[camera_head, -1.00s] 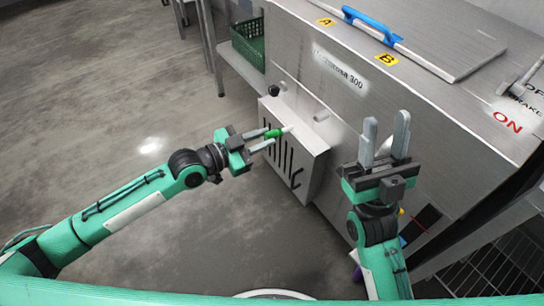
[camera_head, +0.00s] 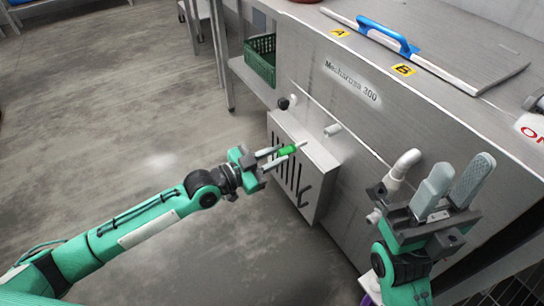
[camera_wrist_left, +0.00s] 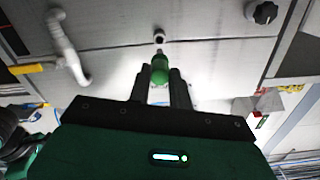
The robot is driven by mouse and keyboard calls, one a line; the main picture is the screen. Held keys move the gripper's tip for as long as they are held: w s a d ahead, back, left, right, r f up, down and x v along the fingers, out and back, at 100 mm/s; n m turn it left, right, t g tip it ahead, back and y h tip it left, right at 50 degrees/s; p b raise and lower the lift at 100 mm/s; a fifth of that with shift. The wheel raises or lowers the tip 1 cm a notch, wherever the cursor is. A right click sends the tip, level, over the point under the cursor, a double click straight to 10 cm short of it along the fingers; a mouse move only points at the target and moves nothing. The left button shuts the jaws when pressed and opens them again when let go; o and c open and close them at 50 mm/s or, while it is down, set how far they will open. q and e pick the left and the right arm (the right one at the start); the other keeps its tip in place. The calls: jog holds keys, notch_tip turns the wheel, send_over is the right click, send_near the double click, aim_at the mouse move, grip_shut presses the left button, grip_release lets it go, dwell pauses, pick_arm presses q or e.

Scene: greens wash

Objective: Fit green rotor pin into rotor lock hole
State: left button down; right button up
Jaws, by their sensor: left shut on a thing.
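The green rotor pin (camera_head: 288,150) is held in my left gripper (camera_head: 276,156), with its pale tip pointing right toward the machine's front. In the left wrist view the green pin (camera_wrist_left: 160,70) sits between the two dark fingers, its tip just short of a small round socket (camera_wrist_left: 159,37) on the metal panel. This looks like the rotor lock hole; in the head view it appears as a short pale stub (camera_head: 332,130) on the panel. A gap separates tip and stub. My right gripper (camera_head: 456,180) is open and empty, fingers pointing up, in front of the machine's right part.
A black knob (camera_head: 284,104) and a bent grey pipe (camera_head: 406,162) stick out of the panel on either side of the stub. A slotted metal box (camera_head: 322,165) juts out below. A green crate (camera_head: 262,60) stands on a shelf at the left.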

aim_at(306, 142)
pick_arm(q)
jog(key=shift+x, duration=2.4)
jog(key=shift+p, duration=0.3)
jog(key=shift+b+x, duration=0.35)
jog(key=shift+x, duration=2.25)
jog(key=c, duration=1.2)
grip_release()
